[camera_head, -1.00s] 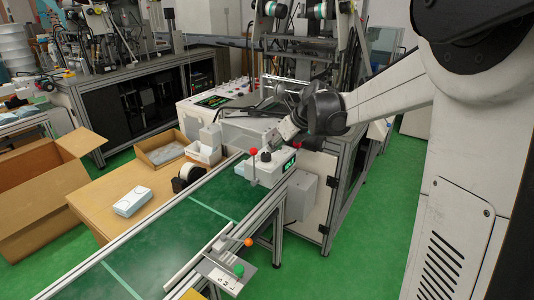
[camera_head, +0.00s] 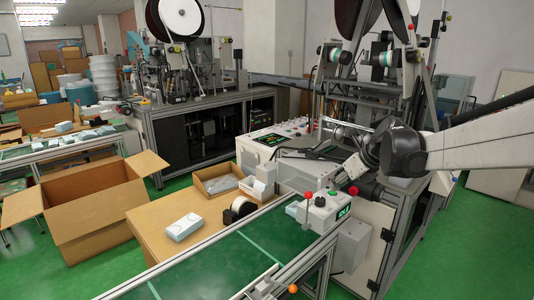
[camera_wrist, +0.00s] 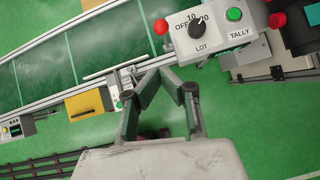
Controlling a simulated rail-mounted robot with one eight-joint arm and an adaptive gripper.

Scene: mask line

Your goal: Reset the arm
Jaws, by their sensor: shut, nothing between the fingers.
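My gripper (camera_head: 355,167) is empty, held above and just behind the white control box at the end of the green conveyor in the head view. In the wrist view its two grey fingers (camera_wrist: 164,80) come together at the tips, with the conveyor edge and floor below. My arm reaches in from the right.
The green conveyor (camera_head: 225,262) runs toward the bottom left. A table (camera_head: 165,225) beside it carries a light blue pack (camera_head: 184,227), a tape roll (camera_head: 238,209) and a shallow carton (camera_head: 215,184). A large open carton (camera_head: 95,215) stands at left. A machine frame stands close behind my gripper.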

